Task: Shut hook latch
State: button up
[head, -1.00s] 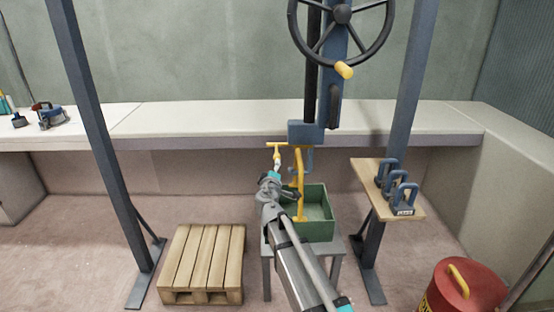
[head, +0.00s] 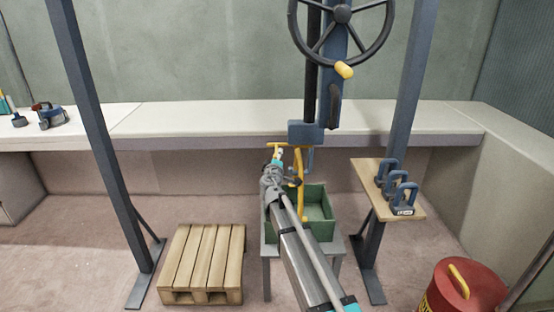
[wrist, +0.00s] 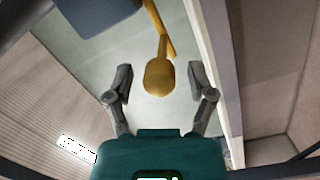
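A blue block (head: 306,132) hangs at the bottom of the column, with a small blue hook (head: 310,158) below it. A yellow crossbar (head: 272,145) sticks out left of the hook, and a yellow upright bar (head: 299,172) runs down into the green box. My gripper (head: 277,160) is just under the crossbar in the head view. In the wrist view my gripper (wrist: 160,82) is open, with a yellow rounded handle end (wrist: 158,76) between its fingers, gaps on both sides. Whether the latch is shut is too small to tell.
A green box (head: 318,212) sits on a grey stand. A wooden shelf (head: 367,180) with several blue shackle-like pieces is to the right. A pallet (head: 203,262) lies left, and a red drum (head: 462,288) stands right. A handwheel (head: 341,14) is above.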

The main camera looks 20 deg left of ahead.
grip_shut()
jog(key=shift+s+a, duration=0.1)
jog(key=shift+a, duration=0.05)
